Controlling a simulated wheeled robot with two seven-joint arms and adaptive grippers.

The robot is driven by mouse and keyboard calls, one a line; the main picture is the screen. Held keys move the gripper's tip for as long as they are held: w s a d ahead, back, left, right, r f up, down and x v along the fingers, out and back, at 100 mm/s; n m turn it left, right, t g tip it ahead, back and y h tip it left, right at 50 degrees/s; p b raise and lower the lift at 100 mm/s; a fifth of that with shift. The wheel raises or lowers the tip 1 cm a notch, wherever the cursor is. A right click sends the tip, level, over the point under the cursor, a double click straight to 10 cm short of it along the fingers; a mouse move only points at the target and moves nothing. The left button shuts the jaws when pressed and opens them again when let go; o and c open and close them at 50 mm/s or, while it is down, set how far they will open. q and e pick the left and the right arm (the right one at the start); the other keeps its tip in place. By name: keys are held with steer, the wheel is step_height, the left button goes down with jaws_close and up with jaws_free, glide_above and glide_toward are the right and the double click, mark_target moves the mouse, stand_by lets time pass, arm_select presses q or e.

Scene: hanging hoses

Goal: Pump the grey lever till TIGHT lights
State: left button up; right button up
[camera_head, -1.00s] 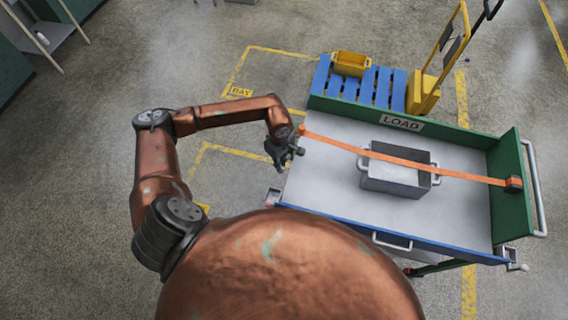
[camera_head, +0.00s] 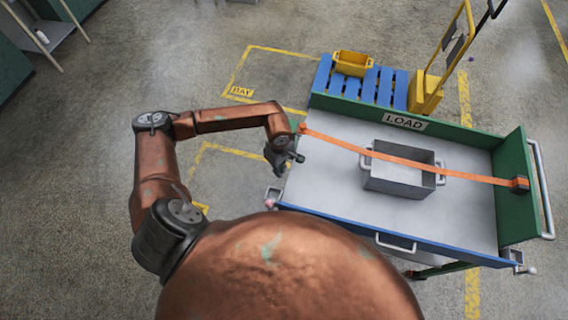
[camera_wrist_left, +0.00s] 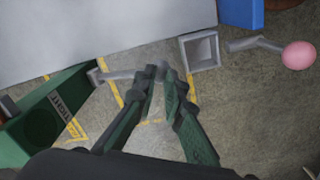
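In the left wrist view the grey lever (camera_wrist_left: 118,76) sticks out from a green upright panel (camera_wrist_left: 50,115) at the left. Its outer end reaches the tips of my left gripper (camera_wrist_left: 161,76). The two fingers come close together there; whether they clamp the lever is unclear. The TIGHT label (camera_wrist_left: 68,98) is on the panel, beside a dark round lamp (camera_wrist_left: 41,127) that looks unlit. In the head view my left gripper (camera_head: 290,157) is at the cart's left end, just below the orange strap's (camera_head: 400,161) left end. My right gripper is out of view.
The strap crosses the cart bed (camera_head: 330,185) over a grey bin (camera_head: 401,173). A pink ball knob (camera_wrist_left: 298,55) on a metal arm is right of my gripper in the wrist view. A yellow pallet jack (camera_head: 428,92) and blue pallet (camera_head: 375,88) stand behind the cart.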

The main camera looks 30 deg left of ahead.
arm_select(q)
steer(key=shift+s+f, duration=0.1)
steer(key=shift+f, duration=0.3)
steer(key=shift+s+d+f+b, duration=0.1)
steer(key=shift+s+f+b, duration=0.1)
steer(key=shift+f+b, duration=0.55)
steer(key=shift+s+f+b, duration=0.2)
steer(key=shift+f+b, duration=0.55)
